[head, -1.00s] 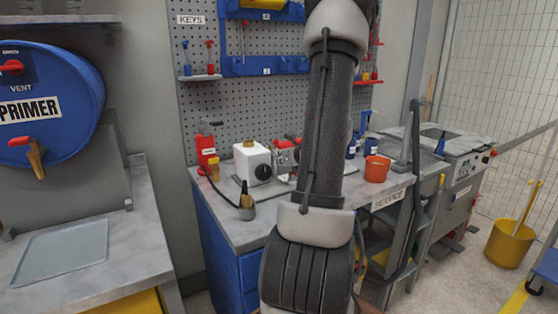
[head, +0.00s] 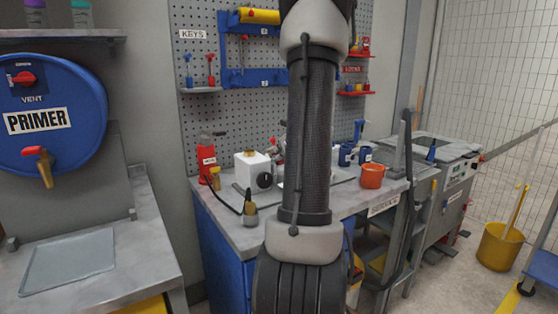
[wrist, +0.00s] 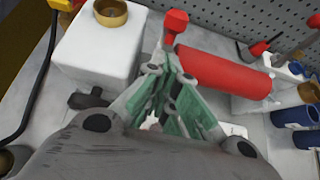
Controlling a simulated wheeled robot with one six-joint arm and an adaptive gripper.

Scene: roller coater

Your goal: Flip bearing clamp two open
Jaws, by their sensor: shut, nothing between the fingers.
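In the wrist view my gripper (wrist: 165,68) is shut and empty, its green-padded fingers together at the near end of a red roller (wrist: 228,73). A red-handled clamp (wrist: 174,24) stands just beyond the fingertips; its lower part is hidden by the fingers, so I cannot tell whether they touch. No number shows on it, so I cannot tell if it is clamp two. A white block (wrist: 92,48) with a brass ring is to the left. In the head view the white block (head: 252,168) shows, but my arm hides my gripper and most of the roller.
On the bench (head: 226,232) are a red bottle (head: 207,171), a brush pot (head: 250,214), an orange bucket (head: 372,176) and blue cans (head: 347,155). A pegboard (head: 222,110) rises behind. A yellow bucket (head: 500,246) stands on the floor at right.

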